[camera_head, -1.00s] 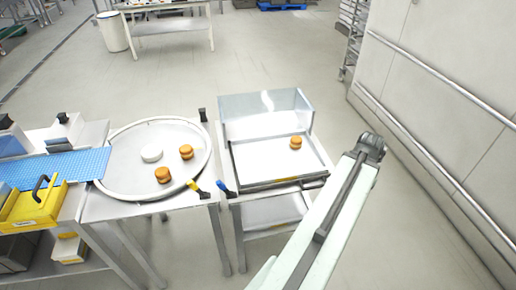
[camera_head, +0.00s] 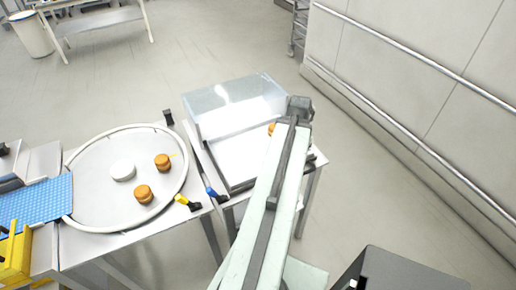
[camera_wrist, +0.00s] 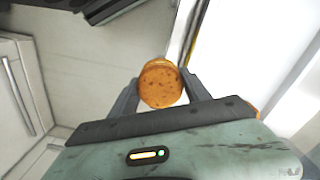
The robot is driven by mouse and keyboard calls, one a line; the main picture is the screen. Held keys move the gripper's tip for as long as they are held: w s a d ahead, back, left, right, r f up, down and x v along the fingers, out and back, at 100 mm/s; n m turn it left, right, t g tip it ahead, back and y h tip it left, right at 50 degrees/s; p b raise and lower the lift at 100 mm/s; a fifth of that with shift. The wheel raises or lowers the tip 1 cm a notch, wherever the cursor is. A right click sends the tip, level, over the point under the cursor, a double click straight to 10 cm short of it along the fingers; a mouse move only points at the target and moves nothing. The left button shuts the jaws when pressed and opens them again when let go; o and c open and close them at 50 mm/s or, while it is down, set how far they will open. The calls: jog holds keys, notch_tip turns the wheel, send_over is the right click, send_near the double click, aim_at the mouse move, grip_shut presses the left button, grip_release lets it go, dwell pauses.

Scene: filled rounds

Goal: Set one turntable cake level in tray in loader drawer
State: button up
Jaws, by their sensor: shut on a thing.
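My gripper (camera_wrist: 160,78) is shut on an orange-brown round cake (camera_wrist: 160,87) in the wrist view. My arm hides this held cake in the head view. The shallow tray (camera_head: 230,150) in the loader drawer is partly covered by my arm. An orange cake (camera_head: 271,128) shows in the tray area beside my arm, mostly hidden by it. The turntable (camera_head: 98,190) at left carries two orange cakes, one nearer (camera_head: 144,194) and one farther (camera_head: 162,162), and a white round piece (camera_head: 123,170). Whether the held cake touches anything cannot be told.
A clear upright cover (camera_head: 235,103) stands at the back of the drawer. A blue-tipped handle (camera_head: 215,194) and a yellow-tipped one (camera_head: 187,203) lie between turntable and drawer. A wall with rails (camera_head: 420,60) runs along the right. A dark box (camera_head: 395,270) stands front right.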

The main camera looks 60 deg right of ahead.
aim_at(241, 168)
jog(key=w+a+n, duration=0.3)
jog(key=w+n, duration=0.1)
jog(key=w, duration=1.7)
notch_tip(241, 168, down, 10)
jog(key=b, duration=1)
jog(key=shift+s+f, duration=0.1)
jog(key=shift+r, duration=0.2)
jog(key=shift+f, duration=0.1)
jog(key=o, duration=0.4)
jog(key=shift+f, duration=0.1)
jog(key=o, duration=0.5)
jog(key=shift+c, duration=0.2)
